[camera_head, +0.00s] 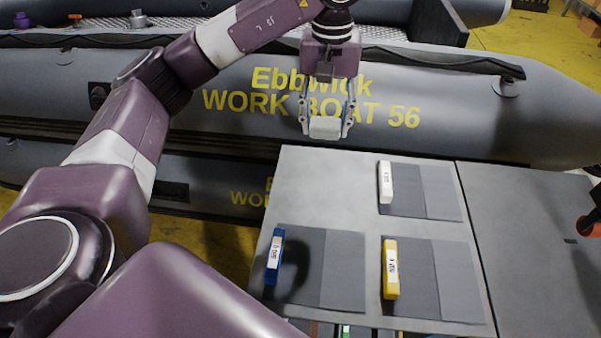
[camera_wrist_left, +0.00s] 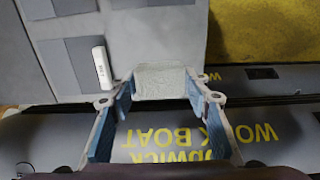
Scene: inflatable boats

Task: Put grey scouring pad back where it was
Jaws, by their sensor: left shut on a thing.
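The grey scouring pad (camera_head: 324,128) is a pale grey block held between the two fingers of my left gripper (camera_head: 325,122). In the wrist view the pad (camera_wrist_left: 160,82) sits between the fingertips (camera_wrist_left: 159,88). In the head view the gripper hangs downward in front of the grey boat's side, near the far edge of the grey table (camera_head: 330,185). The table carries two-tone grey mats: one beside a white labelled block (camera_head: 385,182), one beside a blue block (camera_head: 274,257) and one beside a yellow block (camera_head: 391,269). My right gripper is not in view.
The grey inflatable boat (camera_head: 450,98) with yellow lettering lies along the table's far side. A second grey surface (camera_head: 530,250) adjoins the table at right. A dark and orange item (camera_head: 590,222) shows at the right edge. The table's far left part is clear.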

